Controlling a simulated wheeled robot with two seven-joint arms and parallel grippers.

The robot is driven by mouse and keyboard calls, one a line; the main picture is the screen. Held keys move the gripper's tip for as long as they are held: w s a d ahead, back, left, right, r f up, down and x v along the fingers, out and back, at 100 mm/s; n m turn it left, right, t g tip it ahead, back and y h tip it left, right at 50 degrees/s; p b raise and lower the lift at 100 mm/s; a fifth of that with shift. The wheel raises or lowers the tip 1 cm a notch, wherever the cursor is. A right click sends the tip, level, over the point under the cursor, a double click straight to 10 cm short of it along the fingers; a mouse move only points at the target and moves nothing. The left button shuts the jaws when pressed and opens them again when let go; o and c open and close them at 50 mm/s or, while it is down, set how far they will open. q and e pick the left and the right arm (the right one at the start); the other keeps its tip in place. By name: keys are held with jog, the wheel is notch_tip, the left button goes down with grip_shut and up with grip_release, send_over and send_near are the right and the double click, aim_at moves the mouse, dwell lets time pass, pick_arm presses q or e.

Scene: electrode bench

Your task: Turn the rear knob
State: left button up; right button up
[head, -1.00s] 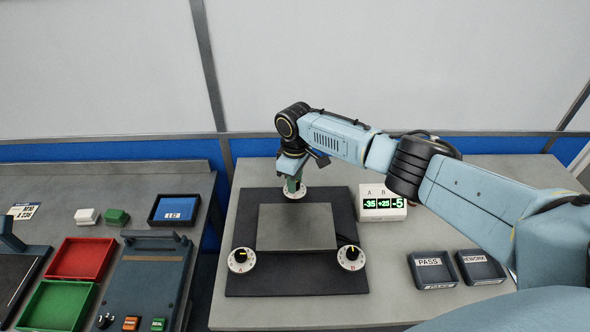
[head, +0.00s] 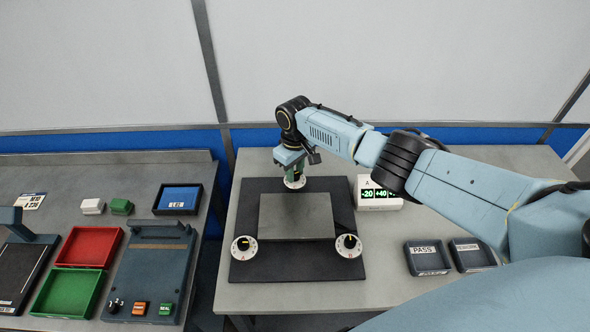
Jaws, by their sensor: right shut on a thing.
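The rear knob (head: 294,183) sits behind the grey plate (head: 297,217) on the black mat (head: 252,272), with only its pale dial rim showing. My right gripper (head: 294,174) points down over it and is shut on it; the fingers are largely hidden by the wrist. Two more knobs with white dials stand at the front, the left one (head: 244,247) and the right one (head: 348,245). The white display (head: 372,205) shows green figures, -20 and +40, and its right part is covered by my right arm. My left gripper is not in view.
The pass tray (head: 427,258) and the rework tray (head: 472,255) lie at the right of the bench. On the left bench are a red tray (head: 90,247), a green tray (head: 74,293), a blue-lined tray (head: 178,199) and a dark device (head: 153,270).

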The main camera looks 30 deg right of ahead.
jog(key=o, duration=1)
jog(key=shift+r, duration=0.1)
notch_tip(320, 180, up, 13)
jog(key=shift+r+p, duration=0.15)
jog(key=shift+p, duration=0.25)
